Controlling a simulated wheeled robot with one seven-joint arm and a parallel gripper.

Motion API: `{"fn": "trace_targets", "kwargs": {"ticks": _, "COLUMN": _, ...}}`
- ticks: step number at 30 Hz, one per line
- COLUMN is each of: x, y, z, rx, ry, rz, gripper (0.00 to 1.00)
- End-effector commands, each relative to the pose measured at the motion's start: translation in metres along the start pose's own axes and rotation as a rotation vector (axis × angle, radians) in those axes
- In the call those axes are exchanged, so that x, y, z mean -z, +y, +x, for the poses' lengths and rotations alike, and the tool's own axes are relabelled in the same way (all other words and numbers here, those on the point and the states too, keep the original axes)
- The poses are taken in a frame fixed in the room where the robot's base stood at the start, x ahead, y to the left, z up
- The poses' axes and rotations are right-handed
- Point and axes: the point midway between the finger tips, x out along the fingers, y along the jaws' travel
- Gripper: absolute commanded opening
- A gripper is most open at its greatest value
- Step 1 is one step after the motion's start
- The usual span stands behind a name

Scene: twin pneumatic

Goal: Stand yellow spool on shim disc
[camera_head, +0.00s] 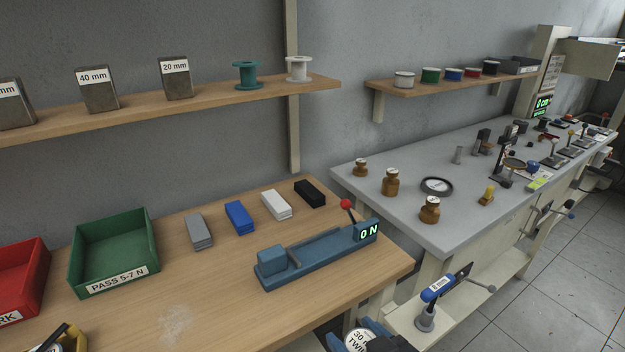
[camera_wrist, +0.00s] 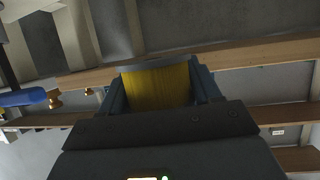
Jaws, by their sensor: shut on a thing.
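In the wrist view my gripper (camera_wrist: 160,92) is shut on the yellow spool (camera_wrist: 160,87), with a blue finger on each side of it. The spool's yellow side faces the camera, and a grey flange (camera_wrist: 155,63) shows at its upper end; its other end is hidden behind the gripper body.
Brown weights (camera_head: 391,182) stand left of and in front of the disc on the grey bench (camera_head: 405,217); a small yellow object (camera_head: 487,195) is right of it. A blue force fixture (camera_head: 320,254) reading 0 N sits on the wooden bench. A shelf with spools (camera_head: 430,75) hangs behind.

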Motion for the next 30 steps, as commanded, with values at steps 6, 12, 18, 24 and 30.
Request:
{"fn": "trace_targets", "kwargs": {"ticks": 6, "x": -0.081, "y": 0.081, "z": -0.001, "rx": -0.244, "ry": -0.006, "rz": 0.103, "gripper": 0.22}}
{"fn": "trace_targets", "kwargs": {"ticks": 12, "x": -0.128, "y": 0.115, "z": -0.011, "rx": -0.365, "ry": -0.002, "rz": 0.153, "gripper": 0.22}}
{"fn": "trace_targets", "kwargs": {"ticks": 18, "x": -0.145, "y": 0.126, "z": -0.017, "rx": -0.408, "ry": 0.001, "rz": 0.170, "gripper": 0.22}}
{"fn": "trace_targets", "kwargs": {"ticks": 24, "x": -0.145, "y": 0.125, "z": -0.017, "rx": -0.407, "ry": 0.002, "rz": 0.169, "gripper": 0.22}}
{"fn": "trace_targets", "kwargs": {"ticks": 30, "x": -0.145, "y": 0.126, "z": -0.017, "rx": -0.409, "ry": 0.002, "rz": 0.170, "gripper": 0.22}}
